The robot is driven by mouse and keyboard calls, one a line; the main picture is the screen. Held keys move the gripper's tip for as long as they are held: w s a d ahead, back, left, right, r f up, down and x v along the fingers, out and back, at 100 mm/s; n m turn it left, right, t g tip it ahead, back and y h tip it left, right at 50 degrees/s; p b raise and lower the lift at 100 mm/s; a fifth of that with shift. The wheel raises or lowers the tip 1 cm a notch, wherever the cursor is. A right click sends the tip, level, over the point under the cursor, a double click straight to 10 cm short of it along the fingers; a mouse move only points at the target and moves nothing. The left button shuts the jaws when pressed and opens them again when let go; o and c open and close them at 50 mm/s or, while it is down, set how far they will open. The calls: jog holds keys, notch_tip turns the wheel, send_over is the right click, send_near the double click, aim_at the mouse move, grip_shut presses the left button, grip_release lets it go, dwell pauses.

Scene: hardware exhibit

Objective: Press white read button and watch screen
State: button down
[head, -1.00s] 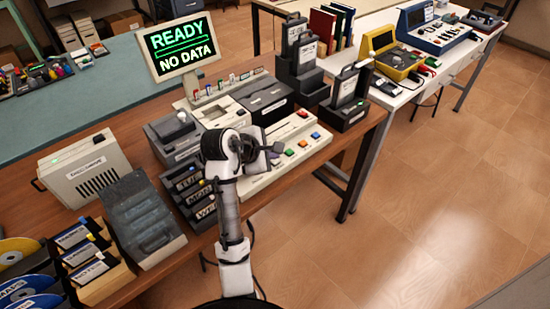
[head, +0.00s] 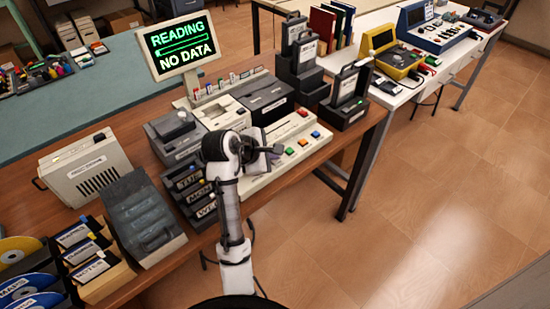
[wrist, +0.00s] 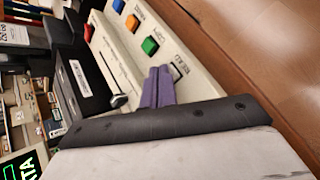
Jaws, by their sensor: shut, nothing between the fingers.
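The screen (head: 182,47) stands on the console and shows "READING" with a bar, above "NO DATA", in green and white on black. My gripper (head: 277,149) is over the cream button panel (head: 262,182), left of the green button (head: 290,151). In the wrist view, my shut, empty fingers (wrist: 158,86) reach down to the panel beside a printed label that seems to say "READ".
An orange button (head: 303,142) and a blue button (head: 315,134) continue the row to the right. A black cartridge holder (head: 344,117) stands at the table's right end. Grey units and labelled trays (head: 190,185) crowd the left side. The floor at right is clear.

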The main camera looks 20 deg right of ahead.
aim_at(272, 163)
dwell(0.4)
jog(key=shift+r+p, duration=0.75)
jog(key=shift+p, duration=0.65)
notch_tip(272, 163, up, 3)
jog(key=p, duration=0.3)
jog(key=shift+f, duration=0.1)
notch_tip(272, 163, up, 2)
jog(key=shift+r, duration=0.1)
